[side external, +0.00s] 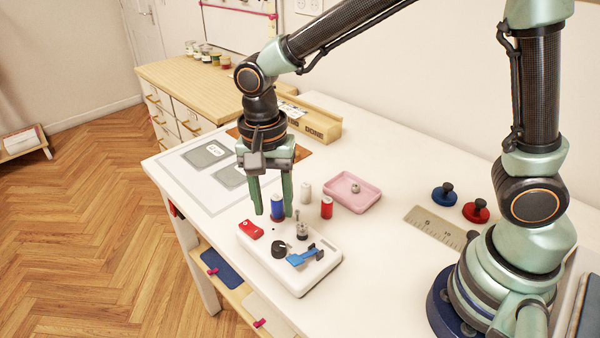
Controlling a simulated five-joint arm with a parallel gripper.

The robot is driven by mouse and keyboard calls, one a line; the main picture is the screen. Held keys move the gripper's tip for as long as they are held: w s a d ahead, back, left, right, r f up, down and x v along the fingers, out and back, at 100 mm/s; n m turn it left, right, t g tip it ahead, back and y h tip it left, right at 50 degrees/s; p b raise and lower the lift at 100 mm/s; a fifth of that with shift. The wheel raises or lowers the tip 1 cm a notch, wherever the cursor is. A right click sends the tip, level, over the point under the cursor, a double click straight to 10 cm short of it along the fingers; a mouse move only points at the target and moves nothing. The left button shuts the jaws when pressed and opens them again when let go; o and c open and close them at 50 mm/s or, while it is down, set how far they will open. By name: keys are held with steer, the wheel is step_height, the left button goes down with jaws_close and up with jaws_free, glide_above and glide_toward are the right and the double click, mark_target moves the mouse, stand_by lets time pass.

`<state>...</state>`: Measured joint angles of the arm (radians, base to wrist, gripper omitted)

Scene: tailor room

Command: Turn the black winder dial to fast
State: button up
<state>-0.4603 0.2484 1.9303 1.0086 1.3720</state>
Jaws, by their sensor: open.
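The white winder (316,272) sits near the front edge of the white table. Its black dial (279,249) is a round knob on the top face; the way it points is too small to read, and I see no readable speed marks. My gripper (273,215) hangs with its green fingers pointing down, open, above and behind the dial and apart from it. A blue spool (277,205) shows between the fingers; I cannot tell whether it stands between them or behind.
The winder also carries a red block (250,229), a metal spindle (302,231) and a blue lever (304,257). A white spool (306,192), a red spool (326,207) and a pink tray (372,195) stand behind. A ruler (434,228) lies right. The table right of the winder is clear.

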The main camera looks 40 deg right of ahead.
step_height(320, 180, up, 2)
steer(key=shift+r, duration=0.25)
steer(key=s+d+r+n+t, duration=0.2)
steer(key=d+r+n+t, duration=0.1)
steer(key=d, duration=0.5)
steer(key=s+d+r+n+t, duration=0.3)
steer(key=d+r+n, duration=0.2)
steer(key=d+n, duration=0.2)
steer(key=shift+s+d+r, duration=0.15)
steer(key=shift+s+d, duration=0.05)
steer(key=shift+d, duration=0.75)
steer(key=shift+c, duration=0.3)
